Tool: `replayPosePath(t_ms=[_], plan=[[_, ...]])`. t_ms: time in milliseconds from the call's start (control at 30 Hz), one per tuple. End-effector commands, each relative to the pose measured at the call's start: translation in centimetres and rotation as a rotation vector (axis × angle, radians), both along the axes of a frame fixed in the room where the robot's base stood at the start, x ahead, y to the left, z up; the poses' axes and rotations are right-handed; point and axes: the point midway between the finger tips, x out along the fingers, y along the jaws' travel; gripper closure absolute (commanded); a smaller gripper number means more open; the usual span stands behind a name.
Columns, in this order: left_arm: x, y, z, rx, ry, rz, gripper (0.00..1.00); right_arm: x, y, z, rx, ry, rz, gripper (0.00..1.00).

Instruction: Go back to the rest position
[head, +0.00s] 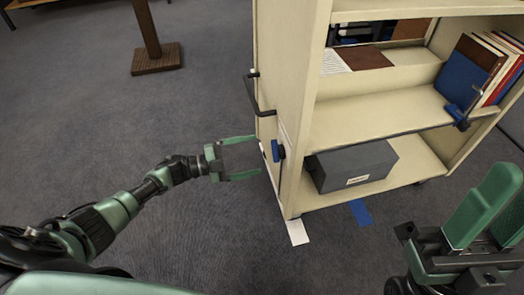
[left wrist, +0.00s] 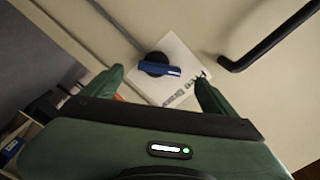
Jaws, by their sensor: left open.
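My left gripper (head: 256,156) reaches in from the left in the head view, its two green fingers spread and empty. Its fingertips are close to the end panel of a cream shelf cart (head: 285,80). In the left wrist view the open fingers (left wrist: 158,78) frame a blue-handled black knob (left wrist: 160,66) on a white printed label (left wrist: 185,62). The blue handle also shows on the panel in the head view (head: 278,150). Green and dark parts of my right arm fill the lower right; its jaw state is unclear.
A black bar handle (head: 257,98) juts from the end panel. A grey box (head: 352,166) sits on the lower shelf, and several books (head: 490,65) stand above. A blue patch (head: 361,213) and white patch (head: 297,232) lie on the floor. Carpet (head: 120,120) is clear at left; a wooden stand (head: 155,58) is behind.

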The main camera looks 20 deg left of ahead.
Motion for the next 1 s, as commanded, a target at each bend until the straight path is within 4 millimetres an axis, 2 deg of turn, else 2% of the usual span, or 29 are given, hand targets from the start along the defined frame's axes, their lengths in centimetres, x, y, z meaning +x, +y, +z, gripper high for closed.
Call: replayPosePath(t_ms=[200,700,767,867,967,1000], plan=[[-0.8,1.1,0.0,0.001,0.000,-0.001,0.13,0.0,0.0,0.3,0.000,-0.001,0.000,0.64],[-0.9,0.7,0.1,-0.007,-0.004,-0.004,0.13,0.0,-0.1,0.3,0.002,-0.003,-0.001,0.64],[-1.2,-0.3,0.6,-0.030,-0.012,-0.014,0.13,0.0,-0.1,0.3,0.002,-0.003,-0.001,0.64],[-2.4,-3.8,2.6,-0.116,-0.041,-0.046,0.13,0.0,0.0,0.2,0.001,-0.002,-0.001,0.64],[-4.5,-8.6,6.4,-0.259,-0.087,-0.087,0.13,0.0,0.0,0.2,0.001,-0.001,-0.001,0.64],[-5.6,-10.4,8.3,-0.325,-0.109,-0.101,0.13,0.0,0.0,0.2,0.001,-0.001,-0.001,0.64]])
